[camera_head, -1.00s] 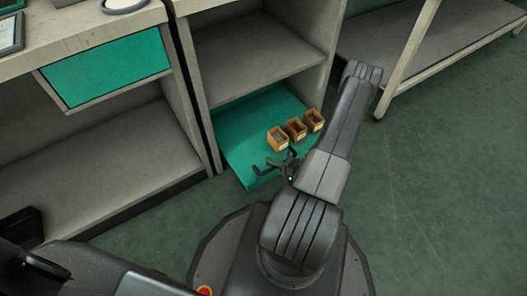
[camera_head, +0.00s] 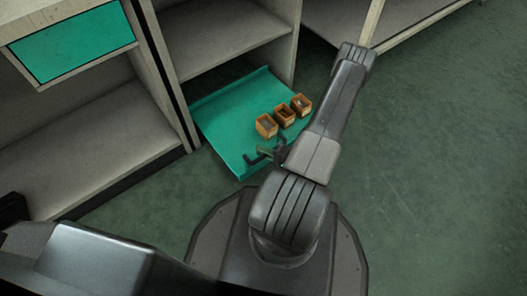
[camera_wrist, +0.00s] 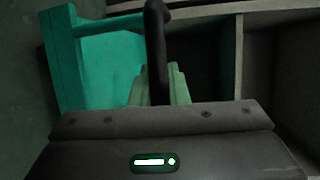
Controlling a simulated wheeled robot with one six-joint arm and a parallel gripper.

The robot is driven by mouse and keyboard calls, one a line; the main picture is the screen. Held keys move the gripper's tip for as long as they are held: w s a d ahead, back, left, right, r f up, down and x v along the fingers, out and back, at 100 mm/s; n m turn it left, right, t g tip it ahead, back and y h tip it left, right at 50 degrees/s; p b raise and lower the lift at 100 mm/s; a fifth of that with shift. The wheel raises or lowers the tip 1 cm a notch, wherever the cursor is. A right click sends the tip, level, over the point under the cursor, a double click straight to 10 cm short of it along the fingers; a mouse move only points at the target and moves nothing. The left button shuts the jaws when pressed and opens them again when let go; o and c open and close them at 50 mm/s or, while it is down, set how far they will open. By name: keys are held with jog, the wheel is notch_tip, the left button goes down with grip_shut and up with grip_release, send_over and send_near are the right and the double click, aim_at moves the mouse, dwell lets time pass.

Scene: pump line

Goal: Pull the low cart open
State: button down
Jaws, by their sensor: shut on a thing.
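The low cart (camera_head: 225,125) is a flat green tray at floor level, sticking well out from the bottom of the grey shelf unit. Three small brown boxes (camera_head: 284,115) stand in a row on its right part. A dark handle (camera_head: 256,160) is at its front edge. My gripper (camera_head: 280,152) is shut on this handle, partly hidden by my arm. In the wrist view the green cart (camera_wrist: 105,68) fills the upper left, and the dark handle (camera_wrist: 156,45) runs upright between the pale green fingers (camera_wrist: 160,86).
The grey shelf unit (camera_head: 225,45) stands behind the cart. To the left is a bench with a green drawer front (camera_head: 72,42). A table leg (camera_head: 376,22) stands at the upper right. The green floor (camera_head: 430,130) on the right is clear.

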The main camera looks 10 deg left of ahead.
jog(key=c, duration=1.4)
grip_release()
jog(key=shift+d, duration=0.1)
jog(key=p+v, duration=0.3)
jog(key=v, duration=1)
jog(key=shift+d+p, duration=0.3)
jog(key=shift+p, duration=0.05)
jog(key=shift+a+r, duration=0.1)
jog(key=shift+a, duration=0.05)
jog(key=shift+b+x, duration=1.65)
jog(key=shift+x, duration=4.35)
